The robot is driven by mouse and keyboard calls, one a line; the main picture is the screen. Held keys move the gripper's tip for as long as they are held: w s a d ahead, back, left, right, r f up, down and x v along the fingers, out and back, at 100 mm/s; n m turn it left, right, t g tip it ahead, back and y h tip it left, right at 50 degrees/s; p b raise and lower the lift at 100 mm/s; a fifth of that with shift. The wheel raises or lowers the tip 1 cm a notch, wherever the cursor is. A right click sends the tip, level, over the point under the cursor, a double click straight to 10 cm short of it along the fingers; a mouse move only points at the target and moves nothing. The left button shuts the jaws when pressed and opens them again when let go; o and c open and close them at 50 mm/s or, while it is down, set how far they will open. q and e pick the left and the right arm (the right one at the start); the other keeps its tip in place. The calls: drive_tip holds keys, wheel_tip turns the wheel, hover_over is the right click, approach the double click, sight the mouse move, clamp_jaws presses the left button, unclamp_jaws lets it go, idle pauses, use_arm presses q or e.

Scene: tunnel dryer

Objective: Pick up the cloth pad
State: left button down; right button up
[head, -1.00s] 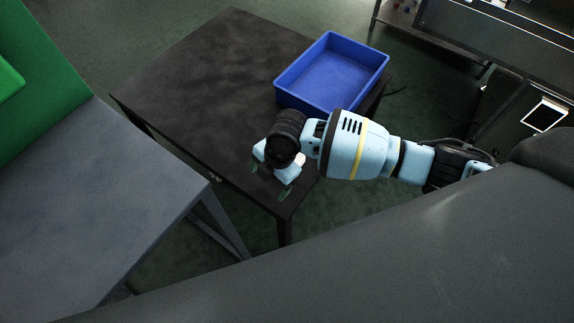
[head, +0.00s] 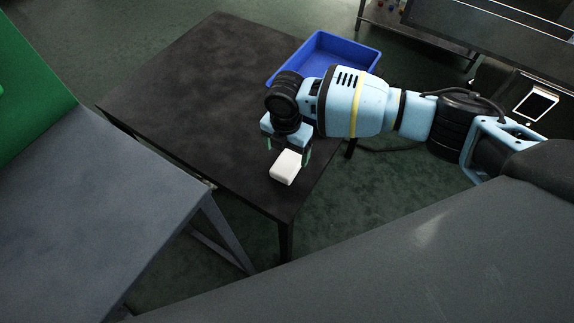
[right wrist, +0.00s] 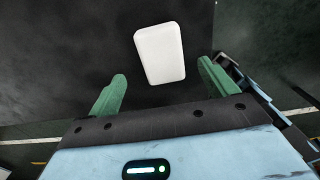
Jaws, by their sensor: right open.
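The cloth pad (head: 286,168) is a small white block with rounded edges. It lies on the dark table (head: 180,95) near its front right corner. It also shows in the right wrist view (right wrist: 160,53), beyond the fingertips and between their lines. My right gripper (head: 288,150) is open just behind the pad, its green fingers apart. In the right wrist view the gripper (right wrist: 163,88) has nothing between its fingers. My left gripper is not in view.
A blue bin (head: 318,58) stands at the table's back right, partly hidden by my right arm. A grey table (head: 90,200) stands at left, with a green panel (head: 30,75) behind it. The dark table's left and middle are clear.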

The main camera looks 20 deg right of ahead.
sight(288, 162)
drive_tip(key=f, duration=0.4)
drive_tip(key=shift+d+f+b, duration=0.15)
drive_tip(key=shift+d+b, duration=0.1)
drive_tip(key=shift+b, duration=0.1)
drive_tip(key=shift+f, duration=0.4)
drive_tip(key=c, duration=1.2)
